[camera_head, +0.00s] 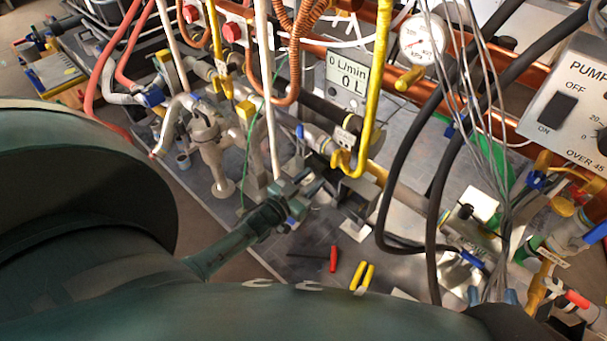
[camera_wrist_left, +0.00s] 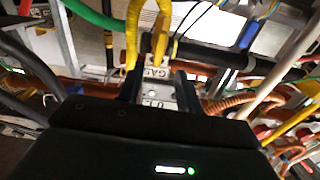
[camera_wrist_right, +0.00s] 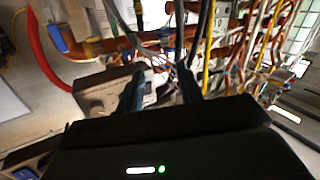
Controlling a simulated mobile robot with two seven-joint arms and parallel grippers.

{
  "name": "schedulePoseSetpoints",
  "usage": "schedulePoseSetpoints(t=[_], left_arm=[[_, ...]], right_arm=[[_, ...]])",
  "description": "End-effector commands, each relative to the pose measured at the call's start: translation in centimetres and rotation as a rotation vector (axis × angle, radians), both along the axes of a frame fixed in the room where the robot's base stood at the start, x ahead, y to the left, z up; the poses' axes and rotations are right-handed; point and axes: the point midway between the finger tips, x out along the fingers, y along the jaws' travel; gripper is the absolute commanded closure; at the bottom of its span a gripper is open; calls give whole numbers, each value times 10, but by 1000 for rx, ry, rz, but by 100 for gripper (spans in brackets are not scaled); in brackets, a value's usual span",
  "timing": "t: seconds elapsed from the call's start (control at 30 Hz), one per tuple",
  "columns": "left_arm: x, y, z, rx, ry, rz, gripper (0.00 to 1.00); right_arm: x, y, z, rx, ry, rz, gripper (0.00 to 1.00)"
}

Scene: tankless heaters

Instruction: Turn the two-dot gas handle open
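A yellow gas handle or pipe end (camera_wrist_left: 160,42) with a white GAS label (camera_wrist_left: 155,72) shows ahead of my left gripper in the left wrist view. A pale plate with dark marks (camera_wrist_left: 158,100) lies between the fingers; I cannot read its dots. In the head view, a yellow pipe (camera_head: 376,95) comes down to a small white tag (camera_head: 343,138) right of my left gripper (camera_head: 305,190). The left gripper (camera_wrist_left: 160,88) is open, its fingers apart, with no clear contact. My right gripper (camera_wrist_right: 160,88) is open and empty; its tips show low right in the head view (camera_head: 492,294).
Black hoses (camera_head: 408,150) and hanging grey wires (camera_head: 482,110) stand between the grippers. A pump switch box (camera_head: 570,110) is at the right. A red-handled tool (camera_head: 333,258) and yellow-handled pliers (camera_head: 362,275) lie on the grey board. Many pipes crowd the back.

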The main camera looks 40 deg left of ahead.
Motion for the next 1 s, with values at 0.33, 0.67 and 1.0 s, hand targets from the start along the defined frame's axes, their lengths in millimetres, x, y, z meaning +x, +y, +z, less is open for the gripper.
schedulePoseSetpoints(t=[0.33, 0.67, 1.0], left_arm=[[-29, 4, 0, -1, -1, 0, 65], [-29, 4, 0, 0, -1, 0, 65], [-29, 4, 30, 0, -1, 0, 65]], right_arm=[[0, -2, 0, -3, 60, -11, 64], [0, -2, 0, -3, 60, -10, 64], [-4, -10, 25, 27, 103, -35, 64]])
